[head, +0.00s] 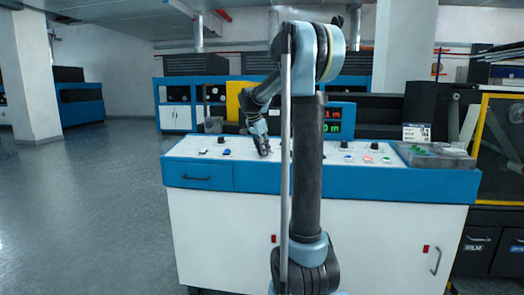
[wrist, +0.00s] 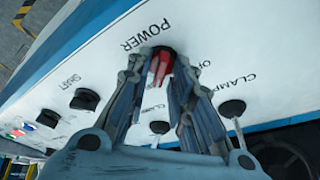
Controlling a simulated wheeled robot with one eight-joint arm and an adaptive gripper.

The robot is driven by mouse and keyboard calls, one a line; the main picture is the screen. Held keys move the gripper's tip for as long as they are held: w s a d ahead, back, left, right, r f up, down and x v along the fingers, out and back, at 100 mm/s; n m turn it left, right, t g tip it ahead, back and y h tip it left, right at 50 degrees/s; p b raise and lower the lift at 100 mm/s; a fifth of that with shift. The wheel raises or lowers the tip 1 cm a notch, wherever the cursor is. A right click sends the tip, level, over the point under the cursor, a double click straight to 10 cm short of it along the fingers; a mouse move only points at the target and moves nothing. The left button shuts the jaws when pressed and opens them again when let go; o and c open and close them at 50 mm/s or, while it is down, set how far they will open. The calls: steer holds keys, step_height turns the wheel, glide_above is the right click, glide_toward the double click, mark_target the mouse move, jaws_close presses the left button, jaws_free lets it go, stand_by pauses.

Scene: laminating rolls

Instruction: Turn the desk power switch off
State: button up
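The power switch is a red knob (wrist: 162,62) on the white panel, next to the printed word POWER, in the wrist view. My gripper (wrist: 161,68) is over it, with one finger on each side of the red knob. The fingers stand a little apart with the knob between them; whether they touch it is not clear. In the head view my gripper (head: 264,152) points down at the top of the white and blue desk (head: 200,172). The switch is hidden there behind the gripper. The word OFF shows partly, right of the fingers in the wrist view.
Black knobs (wrist: 86,99) sit left of my gripper, and a black lever (wrist: 232,108) marked CLAMP sits right of it. A clear tray (head: 435,154) lies at the desk's right end. Open floor lies left.

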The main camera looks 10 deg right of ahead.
jaws_close()
steer(key=n+t+y, duration=0.1)
steer(key=n, duration=0.4)
steer(key=shift+n, duration=0.3)
steer(key=n+y, duration=0.1)
steer(key=n, duration=0.4)
steer(key=shift+d+n+t, duration=0.15)
steer(key=shift+n+t, duration=0.15)
steer(key=n+y, duration=0.1)
steer(key=n, duration=0.2)
steer(key=shift+n, duration=0.3)
steer(key=shift+n+y, duration=0.6)
steer(key=shift+n, duration=1.2)
